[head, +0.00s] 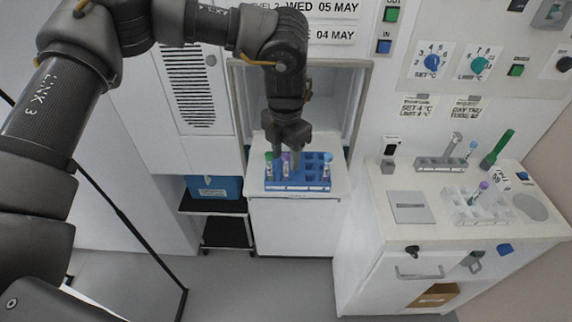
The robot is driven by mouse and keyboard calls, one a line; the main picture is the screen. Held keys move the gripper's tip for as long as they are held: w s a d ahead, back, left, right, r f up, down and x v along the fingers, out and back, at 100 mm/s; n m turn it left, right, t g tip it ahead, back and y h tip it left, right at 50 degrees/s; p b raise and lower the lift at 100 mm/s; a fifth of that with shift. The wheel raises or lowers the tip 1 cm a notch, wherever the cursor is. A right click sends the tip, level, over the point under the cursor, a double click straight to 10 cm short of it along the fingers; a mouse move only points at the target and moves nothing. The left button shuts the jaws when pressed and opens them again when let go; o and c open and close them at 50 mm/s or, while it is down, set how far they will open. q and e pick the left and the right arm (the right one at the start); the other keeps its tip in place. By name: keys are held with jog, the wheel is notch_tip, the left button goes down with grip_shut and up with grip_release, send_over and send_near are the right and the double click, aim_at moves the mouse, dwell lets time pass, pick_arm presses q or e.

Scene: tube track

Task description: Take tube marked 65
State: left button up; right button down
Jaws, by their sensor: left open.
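A blue rack (297,184) stands on a white pull-out shelf in front of an open cabinet recess. It holds several tubes: a green-capped tube (269,166), a purple-capped tube (285,164) and a blue-capped tube (327,168) at its right end. The numbers on these tubes are too small to read. My left gripper (290,153) points down over the rack, close to the purple-capped tube. It is open; I cannot tell whether its fingers touch a tube. My right gripper is out of view.
A white counter (400,232) at right carries a pale rack (465,208) with tubes, a grey rack (437,164), a green item (497,148) and a flat grey plate (410,207). A blue box (213,187) sits on a dark cart (226,232) lower left.

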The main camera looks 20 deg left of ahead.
pick_arm(q)
jog(key=shift+f, duration=0.8)
jog(key=shift+c, duration=0.4)
jog(key=c, duration=0.8)
jog(key=shift+o, duration=0.2)
jog(key=shift+r, duration=0.15)
